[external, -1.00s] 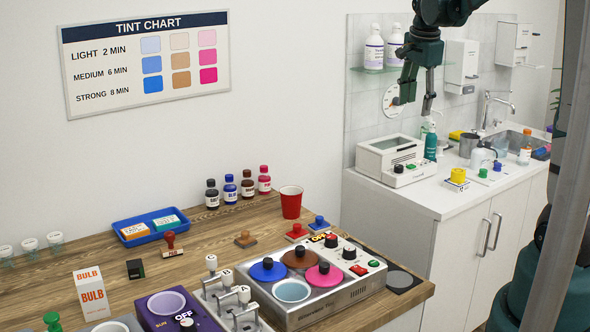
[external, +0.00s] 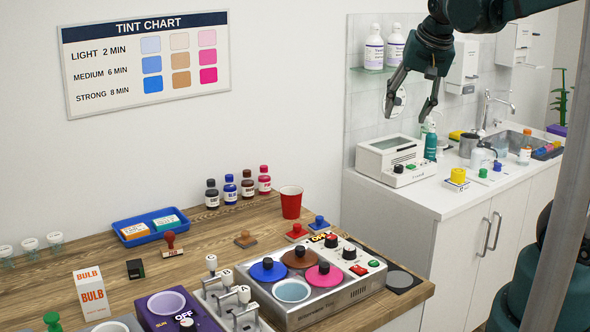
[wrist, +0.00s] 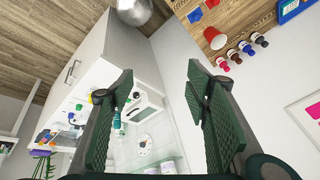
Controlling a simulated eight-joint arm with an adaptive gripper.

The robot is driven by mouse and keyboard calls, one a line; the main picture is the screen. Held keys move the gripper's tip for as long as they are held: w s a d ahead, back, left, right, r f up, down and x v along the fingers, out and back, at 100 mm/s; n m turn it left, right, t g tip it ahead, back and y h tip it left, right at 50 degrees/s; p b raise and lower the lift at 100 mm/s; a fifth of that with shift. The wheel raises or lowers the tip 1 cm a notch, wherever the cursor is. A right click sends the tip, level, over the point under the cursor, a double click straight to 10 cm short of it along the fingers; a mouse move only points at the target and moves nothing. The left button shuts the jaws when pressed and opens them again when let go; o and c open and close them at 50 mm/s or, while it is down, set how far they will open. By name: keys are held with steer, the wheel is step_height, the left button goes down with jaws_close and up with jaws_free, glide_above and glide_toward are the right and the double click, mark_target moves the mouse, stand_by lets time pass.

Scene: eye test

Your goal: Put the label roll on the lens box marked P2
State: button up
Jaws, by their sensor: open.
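My gripper (external: 408,112) hangs open and empty in the air in front of the tiled wall, above the sink counter in the external view. In the wrist view its two fingers (wrist: 160,75) stand wide apart with nothing between them. A yellow roll-like thing (external: 458,174) sits on a small white block on that counter, below and right of my gripper; I cannot tell if it is the label roll. A blue tray (external: 116,240) on the wooden counter holds an orange box (external: 135,231) and a green box (external: 166,222) with white labels. I cannot read a P2 mark anywhere.
A white device (external: 392,158) and a teal bottle (external: 431,146) stand below my gripper. A jug (external: 482,158) and the sink (external: 520,142) are further right. A metal unit with coloured lids (external: 338,292) fills the wooden counter's right end. A red cup (external: 291,202) stands behind it.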

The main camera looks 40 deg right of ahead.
steer(key=s+a+f+n+t+y, duration=0.1)
steer(key=s+a+f+n, duration=0.3)
steer(key=s+a+n, duration=0.4)
steer(key=shift+s+a+n+t, duration=0.4)
steer(key=shift+s+a+t, duration=0.45)
steer(key=shift+s, duration=0.8)
